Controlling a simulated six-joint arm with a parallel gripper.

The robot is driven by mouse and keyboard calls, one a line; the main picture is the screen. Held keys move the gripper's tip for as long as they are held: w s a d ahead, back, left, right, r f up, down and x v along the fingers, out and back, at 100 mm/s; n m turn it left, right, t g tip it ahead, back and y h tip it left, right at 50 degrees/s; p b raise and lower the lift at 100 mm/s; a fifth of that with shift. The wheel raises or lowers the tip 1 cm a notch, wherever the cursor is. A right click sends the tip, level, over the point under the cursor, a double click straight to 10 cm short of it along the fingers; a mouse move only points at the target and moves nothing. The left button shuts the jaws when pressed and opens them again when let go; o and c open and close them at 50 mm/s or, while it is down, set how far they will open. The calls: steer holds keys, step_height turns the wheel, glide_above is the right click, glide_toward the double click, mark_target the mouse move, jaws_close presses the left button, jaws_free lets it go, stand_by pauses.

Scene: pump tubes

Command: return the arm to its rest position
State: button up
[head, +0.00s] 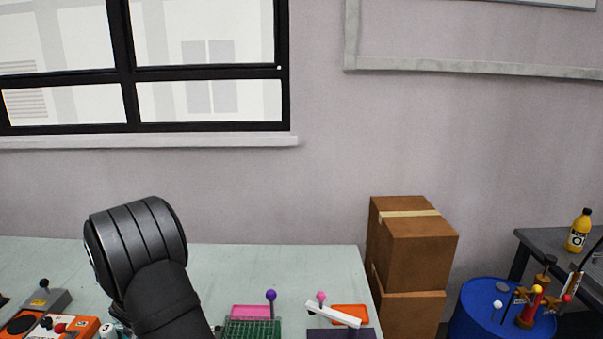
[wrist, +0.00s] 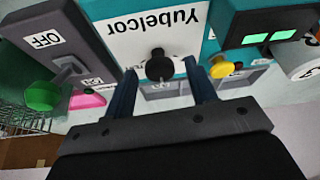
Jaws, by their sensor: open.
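My gripper (wrist: 160,67) shows in the wrist view with its two dark blue fingers apart. A round black knob (wrist: 159,66) appears between the fingertips; I cannot tell whether they touch it. Behind it is a white and teal box (wrist: 155,32) lettered "Yubelcor", upside down in this view. In the head view my dark arm link (head: 140,245) rises over the left part of the pale table (head: 300,265). The gripper itself is not seen in the head view.
In the wrist view, a grey switch box (wrist: 60,40) marked "OFF" and a green ball (wrist: 42,95) are at left, a black device (wrist: 265,25) at right. In the head view, an orange control box (head: 75,327) and green rack (head: 250,329) flank my arm; brown cartons (head: 415,250) stand right.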

steer(key=shift+d+n+y, duration=0.15)
steer(key=shift+n+y, duration=0.55)
steer(key=shift+n, duration=1.1)
steer(key=shift+w+n+y, duration=0.1)
steer(key=shift+n+y, duration=0.2)
steer(key=shift+n, duration=0.4)
steer(key=shift+n+g+y, duration=0.4)
steer(key=shift+n+g, duration=0.2)
steer(key=shift+n, duration=0.8)
